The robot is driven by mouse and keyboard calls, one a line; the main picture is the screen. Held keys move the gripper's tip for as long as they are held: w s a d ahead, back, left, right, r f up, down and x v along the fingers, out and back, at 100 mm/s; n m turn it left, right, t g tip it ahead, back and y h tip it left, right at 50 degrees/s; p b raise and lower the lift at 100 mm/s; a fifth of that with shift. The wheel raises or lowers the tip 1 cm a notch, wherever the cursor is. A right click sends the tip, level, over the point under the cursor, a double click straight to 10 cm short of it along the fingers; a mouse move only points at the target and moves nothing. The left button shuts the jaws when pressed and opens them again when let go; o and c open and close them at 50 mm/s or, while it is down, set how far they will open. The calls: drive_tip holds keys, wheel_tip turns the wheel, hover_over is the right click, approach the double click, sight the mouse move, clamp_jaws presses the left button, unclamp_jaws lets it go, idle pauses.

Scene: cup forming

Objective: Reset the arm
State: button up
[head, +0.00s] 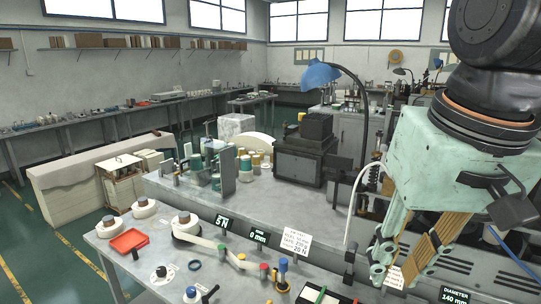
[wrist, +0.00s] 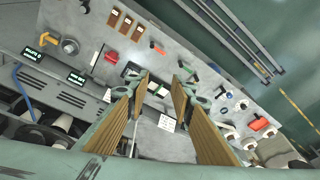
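My gripper (head: 390,266) hangs at the right of the head view, below my arm, pointing down over the right part of the front bench (head: 150,250). In the wrist view the two fingers of my gripper (wrist: 162,86) stand apart with brown ribbed pads, and nothing shows between them but the bench top below. The gripper is open and empty, and its fingertips appear above the bench. Part of the bench behind the fingers is hidden.
A dark machine (head: 303,150) stands behind. Green floor is open at left.

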drive_tip(key=s+d+f+t+b, duration=0.1)
drive_tip(key=s+d+f, duration=0.1)
drive_tip(key=s, duration=0.6)
drive_tip(key=shift+d+f+n, duration=0.2)
drive_tip(key=shift+f+n, duration=0.2)
drive_tip(key=shift+f, duration=0.5)
